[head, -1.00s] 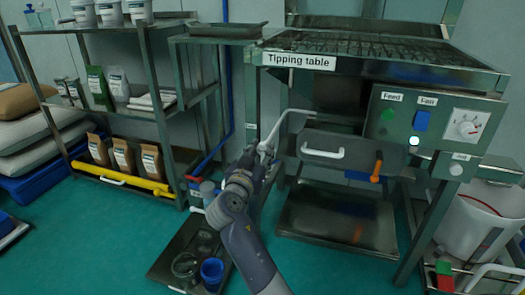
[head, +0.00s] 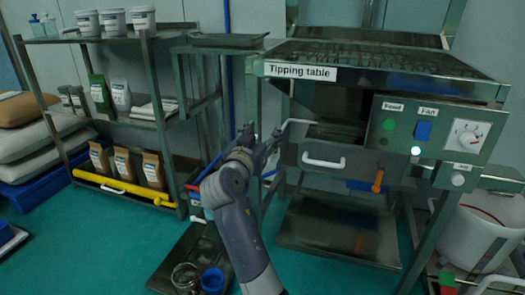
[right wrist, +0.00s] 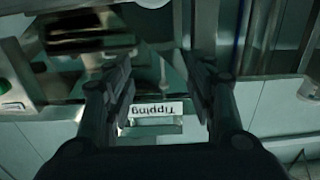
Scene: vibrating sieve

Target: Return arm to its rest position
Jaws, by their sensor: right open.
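My right arm rises from the bottom middle of the head view. Its gripper (head: 260,140) is in front of the left side of the tipping table (head: 400,68), near a bent light-coloured handle (head: 297,122). In the right wrist view the two dark fingers (right wrist: 160,100) stand apart with nothing between them. Beyond them the sign (right wrist: 152,110) reading "Tipping" shows upside down. I cannot tell the exact gap between the gripper and the handle in the head view. My left gripper is not in view.
A shelf rack (head: 125,118) with bags and tubs stands at the left. A floor tray (head: 170,258) with a jar and a blue cup (head: 212,280) lies below the arm. A white bucket (head: 480,235) stands at the right.

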